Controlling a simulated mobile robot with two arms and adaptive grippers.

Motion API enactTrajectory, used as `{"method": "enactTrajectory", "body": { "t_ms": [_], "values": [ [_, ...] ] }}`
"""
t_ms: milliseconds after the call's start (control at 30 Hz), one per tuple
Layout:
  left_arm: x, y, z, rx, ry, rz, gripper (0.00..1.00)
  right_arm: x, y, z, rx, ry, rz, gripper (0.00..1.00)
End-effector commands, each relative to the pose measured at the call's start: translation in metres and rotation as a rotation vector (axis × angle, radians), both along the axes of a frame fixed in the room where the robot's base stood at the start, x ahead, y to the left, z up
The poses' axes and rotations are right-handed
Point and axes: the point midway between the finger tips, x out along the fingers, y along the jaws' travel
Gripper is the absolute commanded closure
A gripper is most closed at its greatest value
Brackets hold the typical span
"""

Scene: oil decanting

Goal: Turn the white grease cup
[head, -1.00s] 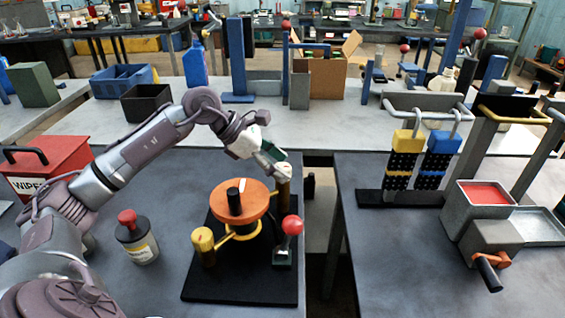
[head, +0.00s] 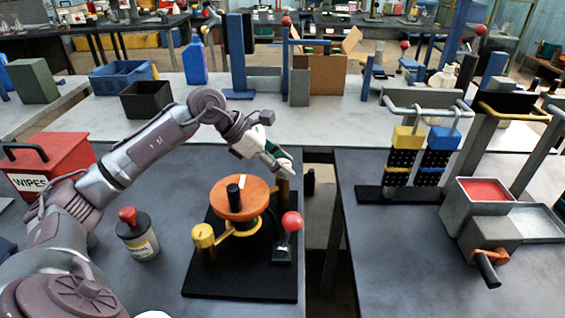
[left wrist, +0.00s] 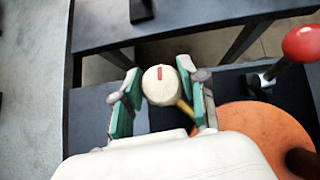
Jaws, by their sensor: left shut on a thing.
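The white grease cup (left wrist: 160,86) is a round cream-white cap with a red mark on its top. In the left wrist view it sits between the two green-padded fingers of my left gripper (left wrist: 163,98), which is shut on it. In the head view my left gripper (head: 282,164) covers most of the cup, at the top of a brownish post (head: 283,190). The post stands at the back right of the black base (head: 240,287), beside the orange disc (head: 232,206). My right gripper is not in view.
A red-ball lever (head: 292,222) stands in front of the cup, close by. A yellow knob (head: 204,237) is at the base's left. A red-capped bottle (head: 138,236) and a red wipes box (head: 50,165) are further left. A gap between tables lies just right.

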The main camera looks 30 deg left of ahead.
Motion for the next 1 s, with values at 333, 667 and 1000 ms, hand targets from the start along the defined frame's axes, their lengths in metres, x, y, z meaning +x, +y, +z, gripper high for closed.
{"method": "enactTrajectory", "body": {
  "t_ms": [333, 667, 1000],
  "values": [
    [0.0012, 0.0005, 0.0016, -0.002, -0.002, -0.164, 0.93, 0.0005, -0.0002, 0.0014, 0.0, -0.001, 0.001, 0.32],
    [0.0014, -0.0002, 0.0016, -0.003, -0.003, -0.441, 0.93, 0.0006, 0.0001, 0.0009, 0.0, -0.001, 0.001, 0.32],
    [0.0009, -0.0001, 0.0008, -0.002, -0.003, -0.659, 0.93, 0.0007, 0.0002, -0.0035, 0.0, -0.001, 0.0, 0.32]
  ]
}}
